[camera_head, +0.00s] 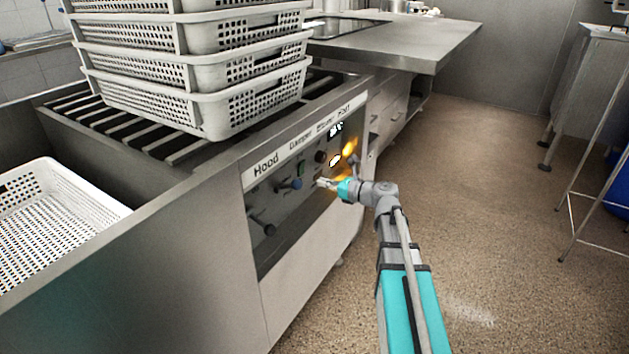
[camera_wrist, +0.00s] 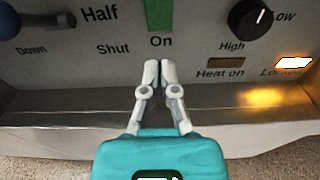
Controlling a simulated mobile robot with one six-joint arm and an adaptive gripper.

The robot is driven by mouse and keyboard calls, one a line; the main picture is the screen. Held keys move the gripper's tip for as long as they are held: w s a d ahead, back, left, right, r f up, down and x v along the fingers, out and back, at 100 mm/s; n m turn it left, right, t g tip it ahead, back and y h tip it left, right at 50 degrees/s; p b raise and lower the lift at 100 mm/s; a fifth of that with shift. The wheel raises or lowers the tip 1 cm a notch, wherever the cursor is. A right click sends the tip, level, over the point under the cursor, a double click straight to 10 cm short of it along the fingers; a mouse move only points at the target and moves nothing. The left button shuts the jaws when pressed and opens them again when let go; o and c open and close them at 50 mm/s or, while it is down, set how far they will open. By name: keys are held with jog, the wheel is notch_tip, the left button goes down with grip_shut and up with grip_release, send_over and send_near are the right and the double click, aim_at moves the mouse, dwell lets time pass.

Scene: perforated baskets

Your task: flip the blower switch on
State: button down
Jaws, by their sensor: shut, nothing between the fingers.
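The control panel (camera_head: 285,215) on the front of the steel counter carries printed labels, including Hood and Damper. A green rectangular switch (camera_wrist: 160,18), apparently the blower switch, sits above the word On in the wrist view. It shows small in the head view (camera_head: 300,168). The top of it is cut off in the wrist view, and I cannot tell its position. My gripper (camera_wrist: 158,66) is shut and empty, with its fingertips just below the word On, below the switch and apart from it. In the head view my gripper (camera_head: 321,182) is close to the panel.
A blue-ended lever (camera_head: 291,184) is left of the switch and a black knob (camera_wrist: 250,18) right of it. An orange lamp (camera_wrist: 293,64) glows at lower right. Stacked white baskets (camera_head: 200,105) stand on the counter. Open floor (camera_head: 470,210) lies to the right.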

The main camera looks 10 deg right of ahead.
jog(key=f+v, duration=0.2)
jog(key=v, duration=0.6)
jog(key=shift+s+d+b, duration=0.2)
jog(key=shift+s+b, duration=0.05)
jog(key=shift+b, duration=0.2)
jog(key=shift+a, duration=0.1)
